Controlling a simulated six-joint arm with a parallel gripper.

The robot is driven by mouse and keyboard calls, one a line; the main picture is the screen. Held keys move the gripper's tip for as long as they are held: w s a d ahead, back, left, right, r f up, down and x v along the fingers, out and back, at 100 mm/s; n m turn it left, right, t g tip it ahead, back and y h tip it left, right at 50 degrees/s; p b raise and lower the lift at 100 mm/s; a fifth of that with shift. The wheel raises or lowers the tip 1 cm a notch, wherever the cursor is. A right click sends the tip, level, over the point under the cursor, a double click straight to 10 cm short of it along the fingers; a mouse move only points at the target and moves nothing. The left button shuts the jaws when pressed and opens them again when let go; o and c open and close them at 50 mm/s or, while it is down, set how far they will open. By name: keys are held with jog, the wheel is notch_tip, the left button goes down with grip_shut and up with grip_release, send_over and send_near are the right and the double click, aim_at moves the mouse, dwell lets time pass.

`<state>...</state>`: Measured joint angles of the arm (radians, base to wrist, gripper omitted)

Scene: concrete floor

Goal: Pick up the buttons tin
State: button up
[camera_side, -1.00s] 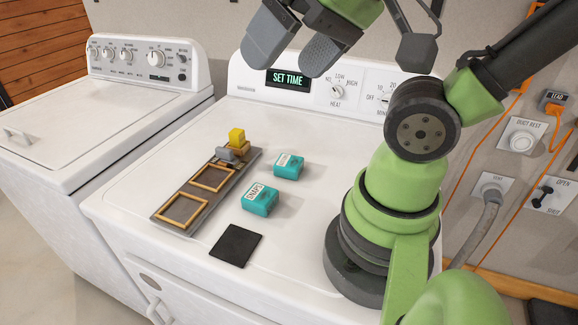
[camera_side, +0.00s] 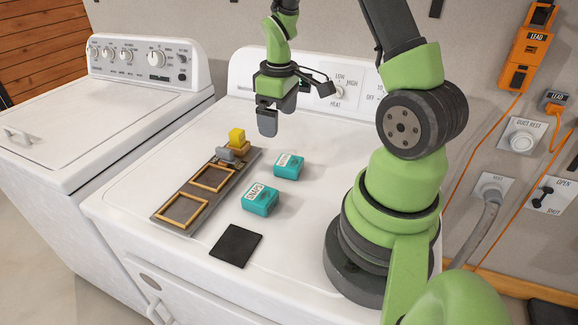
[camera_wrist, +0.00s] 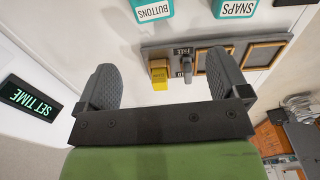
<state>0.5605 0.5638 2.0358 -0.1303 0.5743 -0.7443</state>
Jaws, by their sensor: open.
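The buttons tin (camera_side: 289,166) is a small teal box with a white label, standing on the white dryer top. In the wrist view it shows at the top edge, partly cut off, with its BUTTONS label (camera_wrist: 154,12) readable. A similar teal tin marked SNAPS (camera_side: 260,199) stands nearer the front; it also shows in the wrist view (camera_wrist: 236,9). My gripper (camera_side: 268,128) is open and empty, pointing down above the back of the dryer top, behind and left of the buttons tin. In the wrist view its two fingers (camera_wrist: 160,90) are spread wide, with no tin between them.
A grey board (camera_side: 163,213) with two wooden frames lies left of the tins, with a yellow block (camera_side: 237,137) and a grey lever at its back end. A black square pad (camera_side: 236,245) lies in front. The dryer's control panel (camera_side: 320,84) rises behind my gripper.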

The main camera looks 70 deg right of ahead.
send_over(285, 160)
jog(key=shift+g, duration=0.3)
notch_tip(285, 160, down, 7)
jog(key=shift+w+f, duration=0.1)
jog(key=shift+f, duration=2.65)
jog(key=shift+c, duration=0.2)
jog(key=c, duration=1)
